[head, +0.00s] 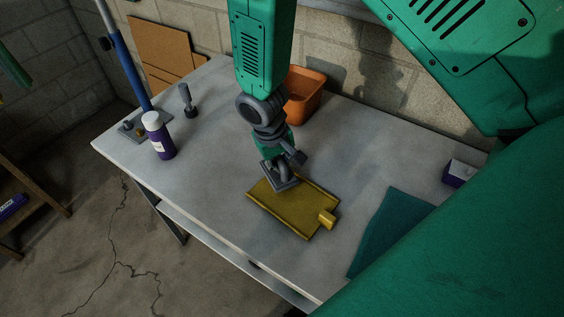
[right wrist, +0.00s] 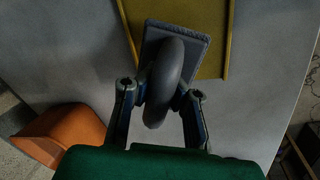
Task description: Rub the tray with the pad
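The yellow tray (head: 290,211) lies flat on the grey table, its small spout-like end at the lower right. Its upper part also shows in the right wrist view (right wrist: 212,40). My right gripper (head: 279,163) is over the tray's upper-left part in the head view. In the right wrist view its two fingers (right wrist: 163,92) are closed on the rounded handle of the grey pad (right wrist: 186,42). The pad (head: 284,186) is at the tray's edge and partly over it; I cannot tell whether it touches the tray. My left gripper is not in view.
An orange bin (head: 305,94) stands behind my right arm. A purple bottle with a white cap (head: 159,139) and a dark tool (head: 187,101) stand at the left. A teal mat (head: 388,232) and a small purple box (head: 458,173) lie at the right. The table's front-left is clear.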

